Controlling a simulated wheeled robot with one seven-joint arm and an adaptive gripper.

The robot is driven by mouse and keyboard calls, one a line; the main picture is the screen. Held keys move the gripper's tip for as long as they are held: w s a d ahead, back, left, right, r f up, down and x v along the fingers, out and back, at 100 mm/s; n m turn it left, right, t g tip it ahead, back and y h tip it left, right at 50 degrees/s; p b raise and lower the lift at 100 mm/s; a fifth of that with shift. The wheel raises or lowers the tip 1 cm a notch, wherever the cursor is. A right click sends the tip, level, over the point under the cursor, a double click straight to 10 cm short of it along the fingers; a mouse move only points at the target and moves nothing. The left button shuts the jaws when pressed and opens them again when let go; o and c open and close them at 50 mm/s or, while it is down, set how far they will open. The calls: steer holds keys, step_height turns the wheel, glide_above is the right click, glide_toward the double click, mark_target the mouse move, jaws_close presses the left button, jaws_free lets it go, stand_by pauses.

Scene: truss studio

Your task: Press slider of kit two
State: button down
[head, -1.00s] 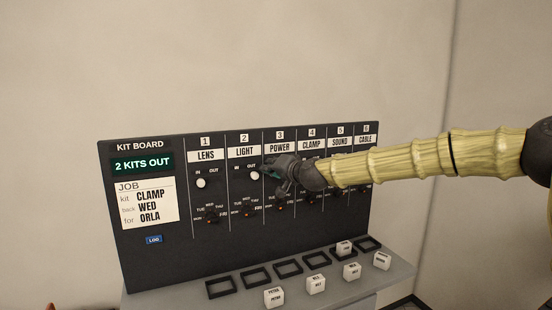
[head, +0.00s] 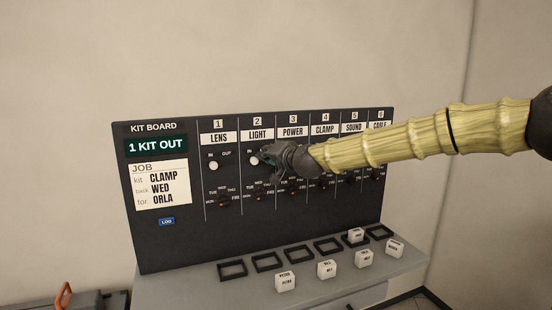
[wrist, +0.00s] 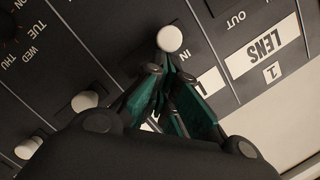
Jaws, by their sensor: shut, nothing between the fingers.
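The kit board (head: 175,245) stands upright. Column two, labelled LIGHT (head: 257,135), has a round white slider knob (head: 254,160) under IN. In the wrist view, the LIGHT knob (wrist: 170,39) is just past my fingertips, by the upside-down IN mark. My gripper (head: 266,164) is shut and empty, close to the board, just right of this knob. Its green-padded fingers (wrist: 166,80) show in the wrist view; whether they touch the knob is unclear. The board's display (head: 156,146) reads 1 KIT OUT. My gripper and arm hide the sliders of the columns further right in the head view.
The LENS knob (head: 213,165) sits under IN. Day dials (head: 258,197) line the board below. Black frames (head: 267,262) and white labelled blocks (head: 285,282) are on the ledge. A blue LOG button (head: 167,222) is at lower left. A job card (head: 161,185) hangs above it.

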steer(key=shift+s+a, duration=0.1)
steer(key=shift+a, duration=0.15)
steer(key=shift+r, duration=0.1)
steer(key=shift+d+r, duration=0.2)
steer(key=shift+d, duration=0.05)
steer(key=s+d+r+b, duration=0.3)
steer(key=s+d, duration=0.4)
steer(key=shift+s+d+r+b, duration=0.15)
steer(key=shift+s+d+b, duration=0.05)
steer(key=shift+s+b, duration=0.15)
stand_by(0.5)
